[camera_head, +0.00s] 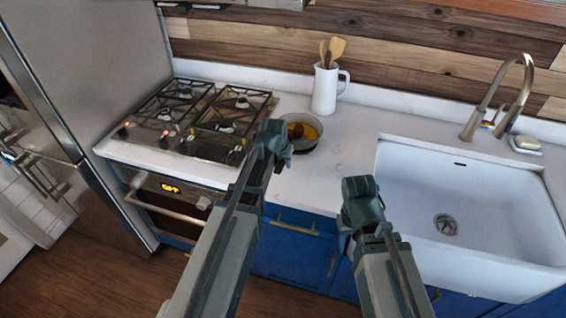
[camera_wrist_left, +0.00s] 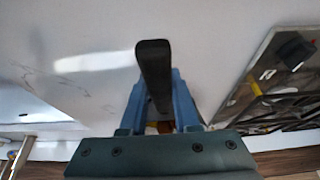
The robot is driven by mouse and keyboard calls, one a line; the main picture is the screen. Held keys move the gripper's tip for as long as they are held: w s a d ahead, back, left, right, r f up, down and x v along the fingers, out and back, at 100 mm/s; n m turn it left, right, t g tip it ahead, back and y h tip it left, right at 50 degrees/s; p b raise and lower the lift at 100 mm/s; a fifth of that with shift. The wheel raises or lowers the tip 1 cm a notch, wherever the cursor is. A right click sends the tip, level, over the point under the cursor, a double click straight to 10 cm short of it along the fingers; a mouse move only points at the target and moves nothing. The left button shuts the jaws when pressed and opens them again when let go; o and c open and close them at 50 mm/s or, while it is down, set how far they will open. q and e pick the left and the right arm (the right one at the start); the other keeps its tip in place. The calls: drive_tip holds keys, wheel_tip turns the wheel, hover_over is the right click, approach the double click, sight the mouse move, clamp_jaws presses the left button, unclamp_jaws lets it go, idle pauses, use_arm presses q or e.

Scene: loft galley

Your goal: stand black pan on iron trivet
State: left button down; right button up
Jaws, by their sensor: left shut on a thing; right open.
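The black pan (camera_head: 304,144) is right of the hob in the head view, with yellow and brown contents inside. Its black handle (camera_wrist_left: 155,70) runs between the blue fingers of my left gripper (camera_head: 274,139) in the left wrist view. My left gripper is shut on this handle. Most of the pan is hidden behind the gripper there. I cannot tell whether the pan touches the counter. I cannot make out the iron trivet in either view. My right gripper (camera_head: 361,190) is open and empty, in front of the counter left of the sink.
A gas hob (camera_head: 205,112) lies left of the pan, with an oven (camera_head: 170,200) below. A white jug (camera_head: 325,90) with wooden utensils stands behind the pan. A white sink (camera_head: 470,205) and tap (camera_head: 515,95) are at right. The counter (camera_head: 350,135) between pan and sink is clear.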

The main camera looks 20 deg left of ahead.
use_arm(q)
drive_tip(key=shift+f+b, duration=0.4)
drive_tip(key=shift+f, duration=0.2)
idle(0.3)
drive_tip(key=c, duration=0.6)
unclamp_jaws()
drive_tip(key=shift+o, duration=0.2)
drive_tip(key=shift+r, duration=0.1)
drive_tip(key=p+v, duration=1.3)
drive_tip(key=v, duration=0.1)
